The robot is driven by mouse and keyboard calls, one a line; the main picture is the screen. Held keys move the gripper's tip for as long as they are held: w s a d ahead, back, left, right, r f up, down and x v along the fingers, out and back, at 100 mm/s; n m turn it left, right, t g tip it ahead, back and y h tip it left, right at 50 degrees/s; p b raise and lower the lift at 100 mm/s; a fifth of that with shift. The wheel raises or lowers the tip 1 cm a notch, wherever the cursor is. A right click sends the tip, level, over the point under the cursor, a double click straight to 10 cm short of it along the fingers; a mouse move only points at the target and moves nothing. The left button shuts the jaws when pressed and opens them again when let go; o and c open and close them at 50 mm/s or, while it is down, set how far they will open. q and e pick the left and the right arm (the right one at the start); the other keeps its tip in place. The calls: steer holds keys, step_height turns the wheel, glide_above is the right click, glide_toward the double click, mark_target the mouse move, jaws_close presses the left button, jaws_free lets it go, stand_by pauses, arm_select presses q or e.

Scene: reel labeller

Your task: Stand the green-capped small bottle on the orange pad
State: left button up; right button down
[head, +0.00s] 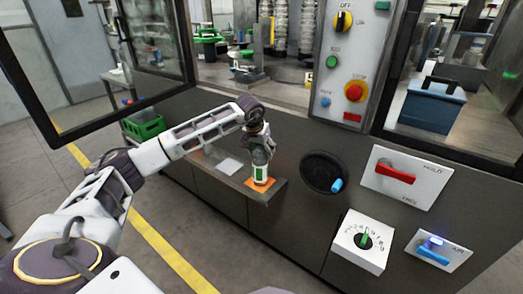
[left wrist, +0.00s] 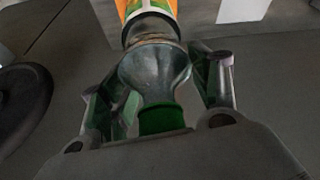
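The small bottle (head: 260,174) has clear glass shoulders and a white and green label. It looks upright on the orange pad (head: 271,184) on the low shelf, though its exact contact with the pad is hard to see. My left gripper (head: 261,150) comes down over its top. In the left wrist view, the bottle (left wrist: 154,70) lies between the two fingers (left wrist: 155,68), which appear to press on its shoulders. Its green cap (left wrist: 161,119) is near the palm. My right gripper is not in view.
A white square (head: 230,167) lies on the shelf (head: 205,160) left of the pad. A green crate (head: 143,126) stands on the left.

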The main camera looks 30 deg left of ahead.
arm_select(q)
steer(key=shift+o, duration=0.9)
steer(key=shift+r, duration=0.15)
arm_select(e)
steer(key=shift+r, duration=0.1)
arm_select(q)
steer(key=shift+s+r, duration=0.15)
steer(key=shift+r, duration=0.3)
steer(key=p+v, duration=0.2)
steer(key=v, duration=0.9)
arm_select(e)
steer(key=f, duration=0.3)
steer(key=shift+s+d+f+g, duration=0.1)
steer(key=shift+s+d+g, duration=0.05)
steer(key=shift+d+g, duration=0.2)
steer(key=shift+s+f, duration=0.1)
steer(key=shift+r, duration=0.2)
